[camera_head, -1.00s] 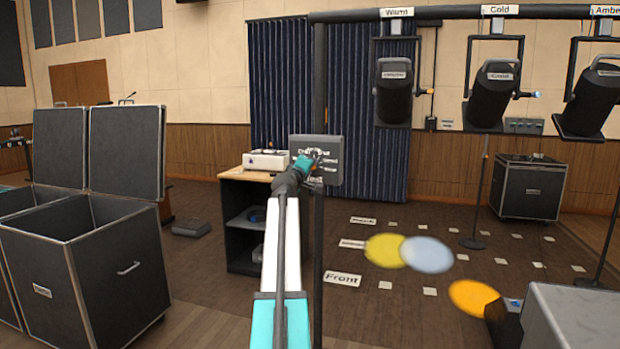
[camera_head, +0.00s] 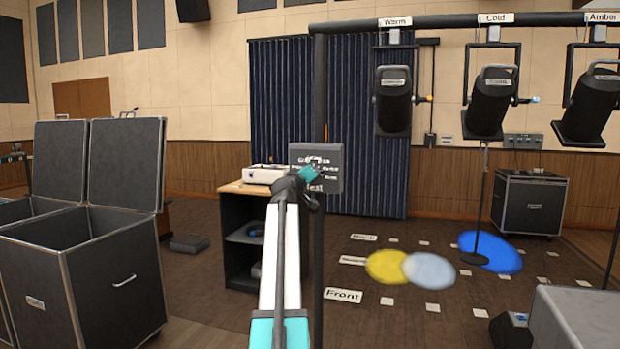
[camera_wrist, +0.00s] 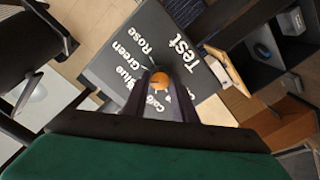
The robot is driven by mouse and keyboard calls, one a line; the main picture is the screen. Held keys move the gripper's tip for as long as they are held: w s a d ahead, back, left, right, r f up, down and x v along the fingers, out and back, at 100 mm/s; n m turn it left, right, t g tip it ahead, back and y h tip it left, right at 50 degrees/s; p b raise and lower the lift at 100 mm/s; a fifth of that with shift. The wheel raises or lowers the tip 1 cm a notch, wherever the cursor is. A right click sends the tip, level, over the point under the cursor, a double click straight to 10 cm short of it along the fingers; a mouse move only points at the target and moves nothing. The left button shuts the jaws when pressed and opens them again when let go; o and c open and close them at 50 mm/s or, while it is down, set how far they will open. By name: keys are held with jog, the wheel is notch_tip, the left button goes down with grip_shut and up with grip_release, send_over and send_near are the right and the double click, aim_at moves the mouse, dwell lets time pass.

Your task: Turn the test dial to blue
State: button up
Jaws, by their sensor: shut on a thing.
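The test dial is an orange-brown knob (camera_wrist: 160,82) on a dark grey box (camera_head: 333,158) on the stand pole. In the wrist view the box face (camera_wrist: 128,55) carries the white words Test, Rose, Green, Blue and Cold, partly covered by my fingers. My gripper (camera_wrist: 163,92) is shut on the knob, one finger on each side. In the head view my gripper (camera_head: 311,178) reaches the box front and hides the knob. I cannot make out a pointer on the knob. A saturated blue light pool (camera_head: 490,251) lies on the floor at the right.
Yellow (camera_head: 387,266) and pale blue (camera_head: 428,270) pools overlap on the floor. Lamps labelled Warm (camera_head: 393,100), Cold (camera_head: 491,102) and Amber (camera_head: 590,105) hang from a bar. A wooden-topped cabinet (camera_head: 240,187) stands left of the box. Open black cases (camera_head: 92,275) fill the left.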

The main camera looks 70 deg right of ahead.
jog(key=shift+r, duration=0.2)
jog(key=o, duration=1)
jog(key=shift+d+f, duration=0.1)
jog(key=shift+o, duration=0.2)
jog(key=shift+a+f, duration=0.1)
jog(key=shift+a, duration=0.1)
jog(key=a+p, duration=0.1)
jog(key=a, duration=1.2)
jog(key=shift+s+a+p, duration=0.25)
jog(key=shift+s+p, duration=0.05)
jog(key=shift+s, duration=0.15)
